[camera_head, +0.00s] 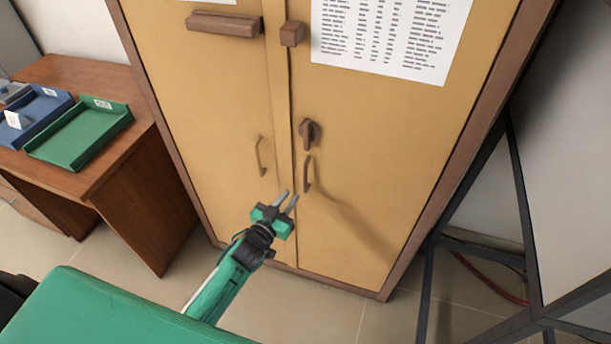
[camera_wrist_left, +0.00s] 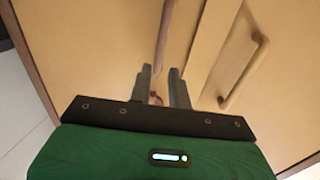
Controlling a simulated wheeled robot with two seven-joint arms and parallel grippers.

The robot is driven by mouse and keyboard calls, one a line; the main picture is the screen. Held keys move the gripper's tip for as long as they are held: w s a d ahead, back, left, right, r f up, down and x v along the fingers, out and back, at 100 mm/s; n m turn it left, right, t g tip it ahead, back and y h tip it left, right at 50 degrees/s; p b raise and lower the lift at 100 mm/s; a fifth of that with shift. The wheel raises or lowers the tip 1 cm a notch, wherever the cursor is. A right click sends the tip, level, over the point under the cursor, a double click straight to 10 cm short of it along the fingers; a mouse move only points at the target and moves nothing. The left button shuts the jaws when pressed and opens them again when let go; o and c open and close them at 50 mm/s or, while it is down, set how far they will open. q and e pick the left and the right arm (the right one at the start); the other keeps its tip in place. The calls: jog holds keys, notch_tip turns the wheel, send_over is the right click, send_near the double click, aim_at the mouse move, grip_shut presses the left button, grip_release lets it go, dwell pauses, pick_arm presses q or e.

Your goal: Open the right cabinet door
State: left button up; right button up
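The tan two-door cabinet has a right door (camera_head: 380,140) that is shut. A dark brown vertical handle (camera_head: 307,174) is on it near the seam, below a brown knob (camera_head: 308,133). My left gripper (camera_head: 288,196) is open, with its fingers apart, just below and left of that handle. In the left wrist view the open left gripper (camera_wrist_left: 160,72) points at the door, and the brown handle (camera_wrist_left: 163,35) runs up from between its fingertips. I cannot tell whether they touch. The left door's handle (camera_head: 261,156) is also in the left wrist view (camera_wrist_left: 245,72). My right gripper is out of view.
A wooden desk (camera_head: 150,185) with a green tray (camera_head: 82,135) and a blue tray (camera_head: 35,118) stands left of the cabinet. A dark metal frame (camera_head: 522,200) stands close on the right. Tiled floor (camera_head: 330,315) lies in front of the cabinet.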

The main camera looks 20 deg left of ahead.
aim_at(304, 179)
pick_arm(q)
jog(key=p+x, duration=0.1)
jog(key=x, duration=0.8)
jog(key=shift+w+d, duration=0.1)
jog(key=shift+w, duration=0.2)
jog(key=shift+c, duration=0.5)
grip_shut()
